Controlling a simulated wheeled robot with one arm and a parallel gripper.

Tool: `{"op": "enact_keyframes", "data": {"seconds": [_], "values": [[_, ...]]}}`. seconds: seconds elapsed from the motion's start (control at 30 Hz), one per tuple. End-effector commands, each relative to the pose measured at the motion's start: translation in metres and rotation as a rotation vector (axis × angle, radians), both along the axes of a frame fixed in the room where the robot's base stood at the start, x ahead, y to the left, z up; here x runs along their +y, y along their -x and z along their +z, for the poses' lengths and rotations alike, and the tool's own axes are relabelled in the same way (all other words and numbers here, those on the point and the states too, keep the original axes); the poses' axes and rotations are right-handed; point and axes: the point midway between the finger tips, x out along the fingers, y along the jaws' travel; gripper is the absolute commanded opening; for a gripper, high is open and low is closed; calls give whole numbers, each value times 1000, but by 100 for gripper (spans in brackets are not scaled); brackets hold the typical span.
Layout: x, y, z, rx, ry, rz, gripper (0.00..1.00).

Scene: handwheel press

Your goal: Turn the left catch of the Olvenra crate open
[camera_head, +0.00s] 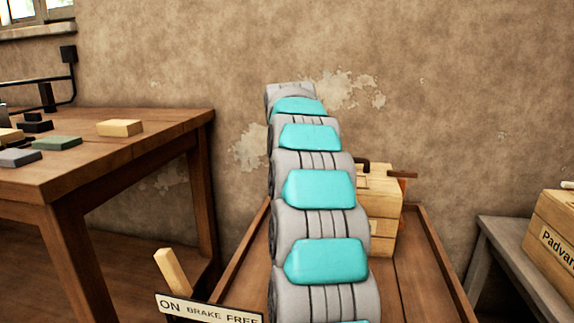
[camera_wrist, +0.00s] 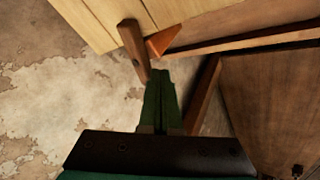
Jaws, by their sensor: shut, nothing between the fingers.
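A pale wooden crate (camera_head: 382,205) stands on the cart, partly hidden behind my arm in the head view. Its name cannot be read. It also shows at the top left of the wrist view (camera_wrist: 85,22). A brown wooden catch (camera_wrist: 133,47) sticks out from its edge there, beside an orange-brown piece (camera_wrist: 163,40). My gripper (camera_wrist: 160,74) is shut and empty, its green fingertips just right of the catch's free end. I cannot tell whether they touch. In the head view my arm hides the gripper.
The cart (camera_head: 432,262) has raised wooden rims. A brake lever (camera_head: 172,268) and its sign (camera_head: 208,310) are at the front left. A workbench (camera_head: 120,150) with loose blocks stands left. Another crate (camera_head: 557,235), marked "Padvar...", sits on a grey bench (camera_head: 510,255) at right.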

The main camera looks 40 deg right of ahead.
Motion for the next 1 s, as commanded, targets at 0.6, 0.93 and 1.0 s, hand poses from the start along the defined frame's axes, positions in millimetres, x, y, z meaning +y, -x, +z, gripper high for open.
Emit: {"op": "enact_keyframes", "data": {"seconds": [0.6, 0.93, 1.0], "values": [[-8, -18, 0, 0, 1, -506, 0], [-11, -21, 1, 2, -2, -598, 0], [-12, -22, 1, 2, -2, -596, 0]]}}
